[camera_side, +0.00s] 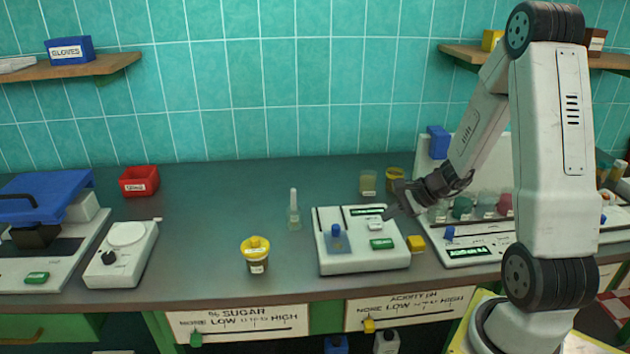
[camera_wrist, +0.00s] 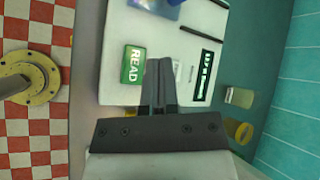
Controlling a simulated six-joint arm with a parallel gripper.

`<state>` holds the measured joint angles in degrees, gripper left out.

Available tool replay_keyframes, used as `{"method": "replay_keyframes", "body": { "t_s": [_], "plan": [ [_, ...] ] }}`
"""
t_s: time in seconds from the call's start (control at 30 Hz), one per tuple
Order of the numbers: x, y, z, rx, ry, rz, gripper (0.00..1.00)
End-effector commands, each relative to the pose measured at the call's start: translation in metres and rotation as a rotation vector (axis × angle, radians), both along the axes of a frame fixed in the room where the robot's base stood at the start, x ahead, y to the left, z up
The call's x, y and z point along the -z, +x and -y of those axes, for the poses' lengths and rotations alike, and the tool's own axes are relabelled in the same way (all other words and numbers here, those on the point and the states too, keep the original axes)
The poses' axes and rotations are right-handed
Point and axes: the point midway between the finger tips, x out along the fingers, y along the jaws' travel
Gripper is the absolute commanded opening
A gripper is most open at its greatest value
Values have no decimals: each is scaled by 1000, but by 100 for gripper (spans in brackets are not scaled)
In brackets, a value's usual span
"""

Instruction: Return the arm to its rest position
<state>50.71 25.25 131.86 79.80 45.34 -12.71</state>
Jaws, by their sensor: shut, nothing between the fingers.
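My gripper (camera_side: 398,201) is at the end of my white arm, which reaches down and left from the right side of the side view. It hangs over the right part of a white instrument (camera_side: 365,258) with a green button and a small display. In the wrist view my gripper (camera_wrist: 159,68) has its two dark fingers together with nothing between them. The instrument (camera_wrist: 125,75) lies beneath them, with its green READ button (camera_wrist: 133,65) just left of the fingers. I cannot tell the exact height above it.
A yellow block (camera_side: 415,243), a clear beaker (camera_side: 368,182) and a yellow-rimmed cup (camera_side: 395,178) stand close to the gripper. A second instrument (camera_side: 477,243) with colored flasks is under my arm.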

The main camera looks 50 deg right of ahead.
Motion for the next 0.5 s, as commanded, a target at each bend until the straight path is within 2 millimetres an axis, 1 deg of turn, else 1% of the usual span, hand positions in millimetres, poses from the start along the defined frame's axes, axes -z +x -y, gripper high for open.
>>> {"method": "replay_keyframes", "body": {
  "t_s": [0.37, 0.5],
  "plan": [
    [0, 0, 0, -1, -1, -1, 0],
    [0, 0, -6, -29, -11, -9, 0]
  ]
}}
